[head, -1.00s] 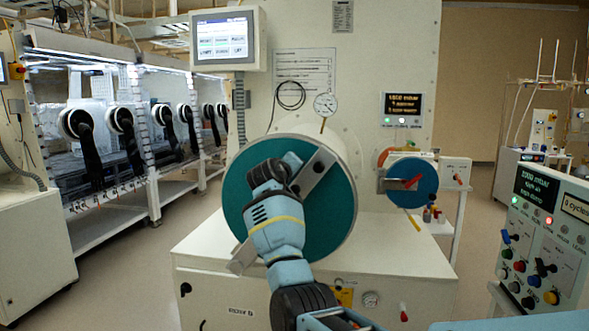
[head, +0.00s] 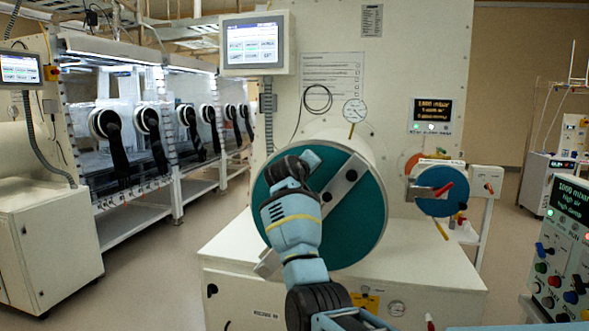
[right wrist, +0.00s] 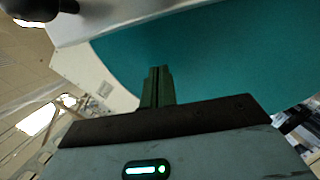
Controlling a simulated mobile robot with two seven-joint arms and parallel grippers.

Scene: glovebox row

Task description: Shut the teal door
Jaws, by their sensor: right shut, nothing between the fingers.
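The teal door (head: 352,222) is a large round disc at the front end of a white cylinder, with a grey bar lying diagonally across it. It looks roughly in line with the cylinder's mouth, but I cannot tell whether a gap is left. My right arm reaches up in front of its left part; its gripper is hidden behind the wrist in the head view. In the right wrist view my right gripper (right wrist: 157,87) is shut and empty, its fingertips over the teal face (right wrist: 215,60). I cannot tell whether they touch it. My left gripper is out of view.
A smaller blue round door (head: 440,200) with a red handle is to the right. A control panel (head: 562,255) with knobs stands at the right edge. A white bench (head: 400,262) lies below the cylinder. Gloveboxes with black gloves (head: 115,140) line the left, beside open floor.

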